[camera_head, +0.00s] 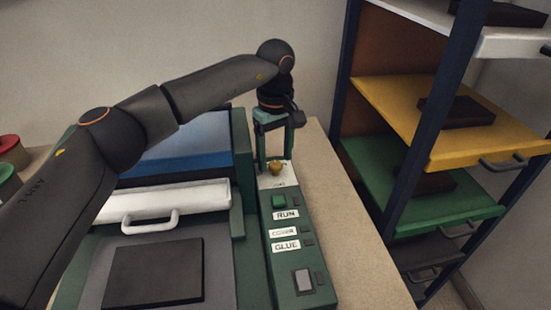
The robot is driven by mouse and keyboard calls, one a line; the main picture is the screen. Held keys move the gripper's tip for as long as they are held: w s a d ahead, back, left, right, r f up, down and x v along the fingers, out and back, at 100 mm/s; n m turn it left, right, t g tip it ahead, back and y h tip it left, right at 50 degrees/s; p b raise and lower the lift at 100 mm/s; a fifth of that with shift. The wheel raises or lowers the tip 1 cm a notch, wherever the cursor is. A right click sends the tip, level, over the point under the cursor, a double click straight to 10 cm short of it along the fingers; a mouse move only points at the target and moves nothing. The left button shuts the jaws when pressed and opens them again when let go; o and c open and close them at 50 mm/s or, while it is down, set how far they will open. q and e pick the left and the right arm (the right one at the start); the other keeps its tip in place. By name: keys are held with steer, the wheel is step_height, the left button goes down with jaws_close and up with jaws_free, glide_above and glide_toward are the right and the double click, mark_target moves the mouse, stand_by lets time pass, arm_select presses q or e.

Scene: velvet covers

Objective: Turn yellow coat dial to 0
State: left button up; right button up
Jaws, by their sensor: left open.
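The yellow dial (275,168) sits at the far end of the green control panel (286,262), on a white plate. My left gripper (274,155) points down over the dial, with its fingers apart on either side of it. Whether the fingers touch the dial cannot be told. The gripper is open. The dial's marks are too small to read. My right gripper is not in view.
A machine with a white handled bar (165,205) and a dark plate (154,272) stands left. A rack with a yellow shelf (400,102) and a green shelf (400,190) stands right.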

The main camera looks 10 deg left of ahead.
arm_select(q)
steer(key=shift+f, duration=0.65)
jaws_close()
